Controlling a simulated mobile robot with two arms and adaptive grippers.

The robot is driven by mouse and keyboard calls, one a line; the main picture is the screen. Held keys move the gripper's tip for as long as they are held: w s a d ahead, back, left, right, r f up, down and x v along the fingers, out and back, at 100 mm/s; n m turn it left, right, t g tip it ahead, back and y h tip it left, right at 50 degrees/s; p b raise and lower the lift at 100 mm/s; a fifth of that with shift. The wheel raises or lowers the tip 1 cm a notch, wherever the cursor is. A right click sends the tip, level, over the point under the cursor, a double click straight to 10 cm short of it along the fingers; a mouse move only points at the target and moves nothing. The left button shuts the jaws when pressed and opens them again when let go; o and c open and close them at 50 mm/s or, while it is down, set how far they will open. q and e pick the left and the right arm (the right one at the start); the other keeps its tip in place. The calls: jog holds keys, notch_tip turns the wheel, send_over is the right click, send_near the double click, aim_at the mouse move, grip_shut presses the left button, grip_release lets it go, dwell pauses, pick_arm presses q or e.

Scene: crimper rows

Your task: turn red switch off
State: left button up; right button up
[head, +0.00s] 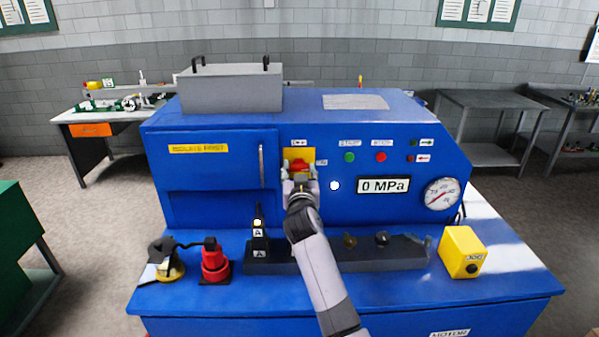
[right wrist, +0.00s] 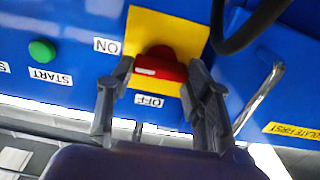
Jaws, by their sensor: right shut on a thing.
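The red switch (head: 299,166) is a rotary handle on a yellow plate (head: 298,153) on the blue machine's front. In the right wrist view the red switch (right wrist: 162,64) lies crosswise between the fingertips of my right gripper (right wrist: 160,74), which is shut on it. A pale mark shows on the handle's left part, on the side of the ON label (right wrist: 107,46). The OFF label (right wrist: 149,100) is below the plate in that view. In the head view my right gripper (head: 299,181) covers the switch's lower part. My left gripper is not in view.
A green button (head: 349,157), a red button (head: 380,157), a 0 MPa display (head: 384,185) and a gauge (head: 441,194) are to the right. A door handle (head: 262,166) is close on the left. A yellow box (head: 461,252) and a red tool (head: 214,262) stand on the ledge.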

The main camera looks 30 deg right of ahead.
jog(key=n, duration=0.9)
jog(key=shift+a, duration=0.1)
jog(key=n, duration=0.4)
jog(key=shift+f+n, duration=0.15)
jog(key=shift+n, duration=0.25)
jog(key=shift+f+n, duration=0.1)
jog(key=shift+n, duration=1.9)
jog(key=o, duration=1.1)
jog(key=shift+w+a, duration=0.1)
jog(key=shift+o, duration=0.2)
